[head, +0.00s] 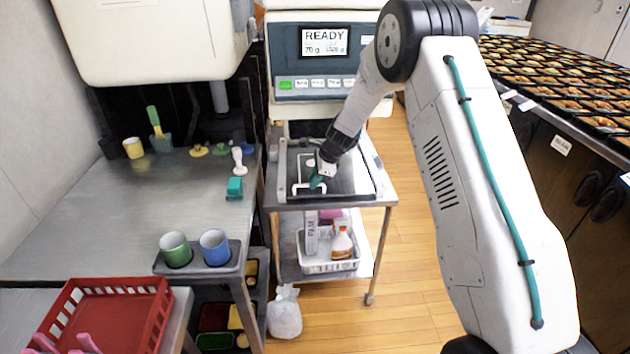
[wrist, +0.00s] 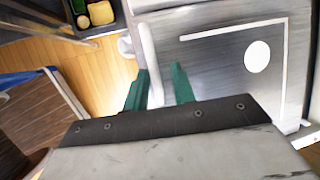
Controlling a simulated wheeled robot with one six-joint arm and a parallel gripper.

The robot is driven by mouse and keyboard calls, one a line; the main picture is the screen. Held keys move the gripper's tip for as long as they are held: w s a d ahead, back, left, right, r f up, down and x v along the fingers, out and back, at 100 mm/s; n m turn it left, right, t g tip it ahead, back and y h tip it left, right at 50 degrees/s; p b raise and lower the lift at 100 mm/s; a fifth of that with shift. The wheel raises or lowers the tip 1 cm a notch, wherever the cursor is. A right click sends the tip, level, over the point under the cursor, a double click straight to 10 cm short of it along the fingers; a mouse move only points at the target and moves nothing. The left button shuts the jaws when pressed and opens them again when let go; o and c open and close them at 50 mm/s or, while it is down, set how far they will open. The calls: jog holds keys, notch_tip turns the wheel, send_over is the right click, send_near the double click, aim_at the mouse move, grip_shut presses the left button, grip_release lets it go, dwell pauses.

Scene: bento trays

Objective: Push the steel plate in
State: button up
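The steel plate (head: 348,180) lies flat on top of a small steel cart, in front of the machine with the READY display. In the wrist view the plate (wrist: 215,60) carries a white line and a white oval, and a white bar (wrist: 149,50) runs along its edge. My gripper (head: 317,181) is low over the near part of the plate. In the wrist view its two green fingers (wrist: 162,88) stand apart, with the end of the white bar showing between them. I cannot tell whether they touch it. Part of the plate is hidden behind my gripper.
The machine (head: 313,55) stands behind the cart (head: 381,200). A steel table (head: 90,220) with cups and small tools is close on the left, with a red basket (head: 125,312) in front. A bag (head: 284,313) sits on the floor. Bento trays fill the right counter (head: 560,85).

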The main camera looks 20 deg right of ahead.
jog(key=shift+o, duration=0.2)
jog(key=shift+s, duration=0.1)
jog(key=v, duration=0.7)
jog(key=shift+d+r, duration=0.2)
jog(key=shift+r, duration=0.1)
